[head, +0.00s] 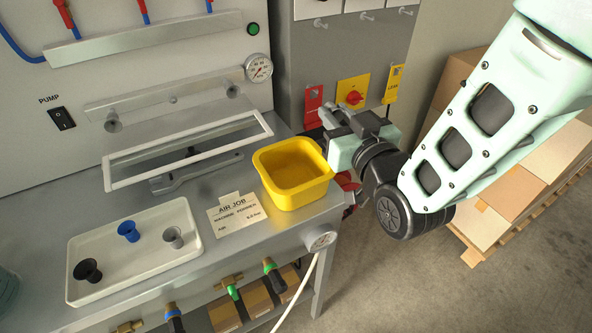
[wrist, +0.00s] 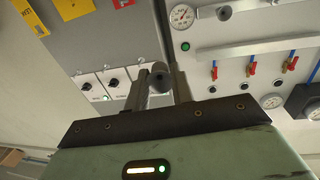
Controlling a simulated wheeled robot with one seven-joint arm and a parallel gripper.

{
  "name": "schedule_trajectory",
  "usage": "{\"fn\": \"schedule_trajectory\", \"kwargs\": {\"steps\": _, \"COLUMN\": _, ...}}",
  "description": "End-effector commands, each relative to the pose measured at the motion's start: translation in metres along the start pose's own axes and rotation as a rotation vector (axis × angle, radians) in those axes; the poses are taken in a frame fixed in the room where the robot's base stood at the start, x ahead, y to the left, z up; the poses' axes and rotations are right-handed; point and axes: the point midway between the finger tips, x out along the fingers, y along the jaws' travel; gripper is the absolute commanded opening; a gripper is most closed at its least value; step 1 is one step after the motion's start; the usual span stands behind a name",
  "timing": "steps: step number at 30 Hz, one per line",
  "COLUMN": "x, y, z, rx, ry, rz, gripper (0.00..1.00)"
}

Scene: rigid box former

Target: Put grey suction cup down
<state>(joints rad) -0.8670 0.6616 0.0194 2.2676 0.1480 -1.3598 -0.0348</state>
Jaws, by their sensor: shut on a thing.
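My gripper (head: 350,117) is raised just behind and right of the yellow bin, pointing toward the back panel. In the wrist view, my gripper (wrist: 159,88) is shut on a small grey round part (wrist: 159,74), which looks like a grey suction cup. The held part is hard to make out in the head view. Another grey suction cup (head: 174,238) sits in the white tray (head: 150,265) at the left, beside a blue cup (head: 129,231) and a black cup (head: 88,271).
The yellow bin (head: 318,188) looks empty and stands at the bench's right end. A job card (head: 236,216) lies between bin and tray. A white frame (head: 188,150) and a wrench (head: 197,173) are behind. Cartons (head: 510,180) stand right.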

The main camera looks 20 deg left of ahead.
Motion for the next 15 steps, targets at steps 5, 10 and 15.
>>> {"fn": "schedule_trajectory", "kwargs": {"steps": 5, "x": -0.006, "y": -0.059, "z": -0.029, "rx": -0.005, "ry": 0.002, "rz": -0.097, "gripper": 0.00}}
{"fn": "schedule_trajectory", "kwargs": {"steps": 10, "x": -0.009, "y": -0.077, "z": -0.027, "rx": -0.009, "ry": -0.001, "rz": -0.128, "gripper": 0.00}}
{"fn": "schedule_trajectory", "kwargs": {"steps": 15, "x": -0.009, "y": -0.077, "z": 0.002, "rx": -0.009, "ry": -0.004, "rz": -0.129, "gripper": 0.00}}
